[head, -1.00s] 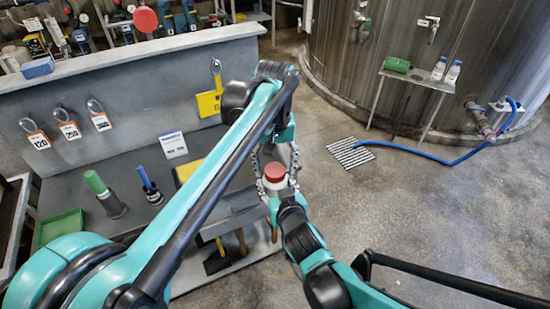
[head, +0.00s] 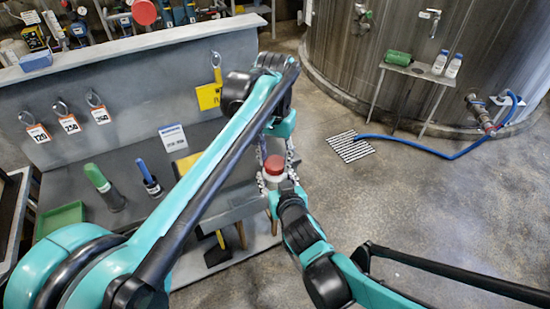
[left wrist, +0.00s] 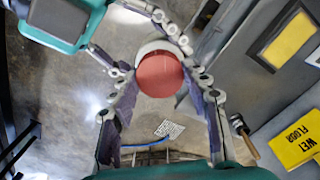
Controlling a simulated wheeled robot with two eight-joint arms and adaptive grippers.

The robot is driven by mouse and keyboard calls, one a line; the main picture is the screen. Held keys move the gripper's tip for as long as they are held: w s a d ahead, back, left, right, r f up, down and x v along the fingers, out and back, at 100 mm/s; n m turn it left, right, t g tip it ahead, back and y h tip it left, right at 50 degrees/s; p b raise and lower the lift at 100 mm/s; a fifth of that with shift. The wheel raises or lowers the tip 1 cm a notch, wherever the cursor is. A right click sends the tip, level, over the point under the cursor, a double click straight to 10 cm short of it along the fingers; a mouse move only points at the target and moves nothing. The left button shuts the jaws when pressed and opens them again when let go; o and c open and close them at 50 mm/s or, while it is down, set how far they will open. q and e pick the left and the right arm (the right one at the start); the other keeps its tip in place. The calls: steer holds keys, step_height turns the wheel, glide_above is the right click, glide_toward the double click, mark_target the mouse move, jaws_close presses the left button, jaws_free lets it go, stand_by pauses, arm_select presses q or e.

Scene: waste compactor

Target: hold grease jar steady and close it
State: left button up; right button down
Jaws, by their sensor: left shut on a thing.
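The grease jar (head: 272,181) has a pale body and a red lid (head: 274,165). It is held in the air near the bench's right end. My left gripper (head: 276,160) reaches down from above, shut on the red lid. In the left wrist view its two fingers (left wrist: 163,82) flank the round lid (left wrist: 160,74). My right gripper (head: 276,182) comes from the near side around the jar body. In the left wrist view its fingers (left wrist: 150,48) straddle the pale body at upper left. The lid sits over the body; the seam is too small to judge.
The grey bench (head: 100,160) carries a green tray (head: 62,224), a green-handled tool (head: 104,187) and a blue-handled tool (head: 149,178). A large metal tank (head: 430,45) stands at back right. Open floor (head: 420,220) lies to the right.

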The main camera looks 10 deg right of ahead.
arm_select(q)
steer(key=o, duration=1.3)
steer(key=shift+o, duration=0.2)
step_height(320, 180, up, 12)
steer(key=s+a+f+n+t, duration=0.3)
steer(key=s+a+f, duration=0.4)
steer(key=a+f, duration=0.3)
steer(key=s+a+f+n+t, duration=0.3)
steer(key=s+a+f, duration=0.4)
steer(key=a+f, duration=0.4)
steer(key=a+t, duration=0.1)
steer(key=a, duration=0.3)
steer(key=shift+a+f, duration=0.25)
steer(key=shift+a, duration=0.1)
steer(key=shift+s, duration=0.1)
